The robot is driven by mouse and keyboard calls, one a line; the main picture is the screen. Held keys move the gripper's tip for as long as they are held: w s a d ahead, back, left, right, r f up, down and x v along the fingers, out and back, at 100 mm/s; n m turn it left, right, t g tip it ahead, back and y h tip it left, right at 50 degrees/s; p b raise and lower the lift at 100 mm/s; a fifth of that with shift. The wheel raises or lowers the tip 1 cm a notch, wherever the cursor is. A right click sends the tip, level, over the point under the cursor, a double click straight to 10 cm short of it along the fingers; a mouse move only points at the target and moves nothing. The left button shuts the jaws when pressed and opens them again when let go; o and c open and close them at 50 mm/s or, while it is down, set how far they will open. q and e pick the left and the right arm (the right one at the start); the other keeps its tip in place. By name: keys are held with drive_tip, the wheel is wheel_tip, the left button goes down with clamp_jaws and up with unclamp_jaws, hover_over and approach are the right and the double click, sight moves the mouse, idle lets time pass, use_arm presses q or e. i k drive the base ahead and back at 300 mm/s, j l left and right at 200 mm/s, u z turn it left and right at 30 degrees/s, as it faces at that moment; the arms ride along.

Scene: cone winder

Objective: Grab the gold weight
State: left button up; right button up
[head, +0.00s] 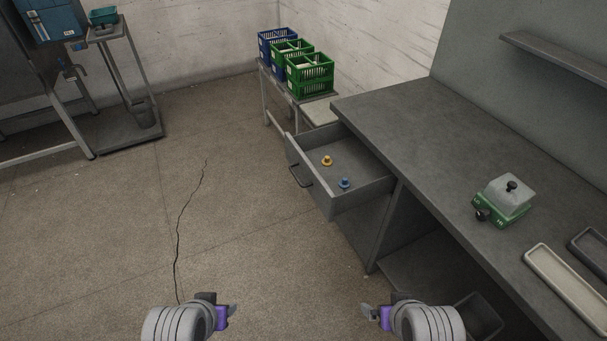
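The gold weight (327,161) is a small knobbed piece standing in the open drawer (350,202) of the grey workbench. A blue weight (344,183) of similar shape stands near it, closer to me. My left gripper (232,312) is at the bottom of the head view, left of the drawer and well apart from it. My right gripper (366,312) is at the bottom, nearer than the drawer. Neither gripper touches a weight, and no held thing shows. The finger gaps are too small and side-on to judge.
The workbench (420,130) fills the right side, with a green-based scale (505,203) and a pale tray (565,280) on top. Green and blue crates (310,75) stand on a side table beyond the drawer. The floor (110,230) on the left is clear.

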sight(326, 162)
drive_tip(key=i+l+u, duration=0.7)
drive_tip(key=u, duration=0.15)
drive_tip(key=i+l+u, duration=0.25)
drive_tip(key=l+u, duration=0.2)
drive_tip(key=l, duration=0.15)
drive_tip(key=k, duration=0.2)
